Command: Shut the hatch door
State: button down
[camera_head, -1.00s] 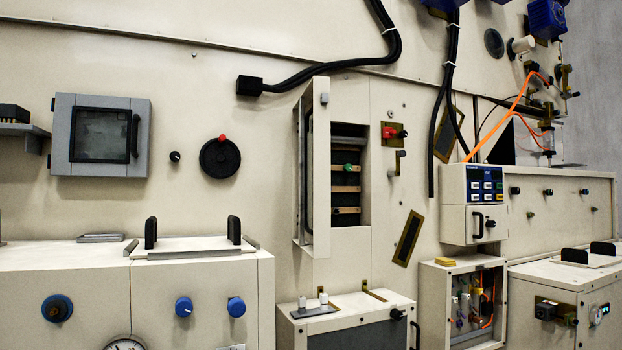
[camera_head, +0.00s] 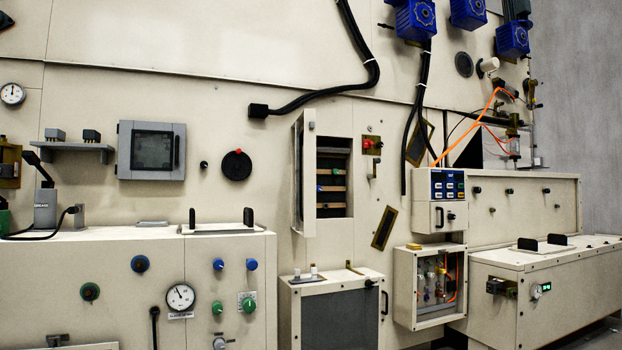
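A tall narrow cream door (camera_head: 309,180) stands open at the middle of the wall, swung out on the left side of a dark recess (camera_head: 333,206) with several shelf strips inside. It is the door that stands clearly open here; I take it as the hatch door. A dark bar runs along the door's left side. A grey-framed hatch with a dark window (camera_head: 152,150) and a black handle is on the wall to the left and looks shut. My gripper is not in view.
A low cream cabinet (camera_head: 336,284) juts out below the open door. A long counter (camera_head: 120,262) with knobs and a gauge fills the lower left. An open-fronted box with wiring (camera_head: 402,288) and a long bench (camera_head: 540,262) stand to the right.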

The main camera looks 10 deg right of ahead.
aim_at(305, 123)
jog(key=u, duration=1)
jog(key=i, duration=1.75)
jog(key=z, duration=0.85)
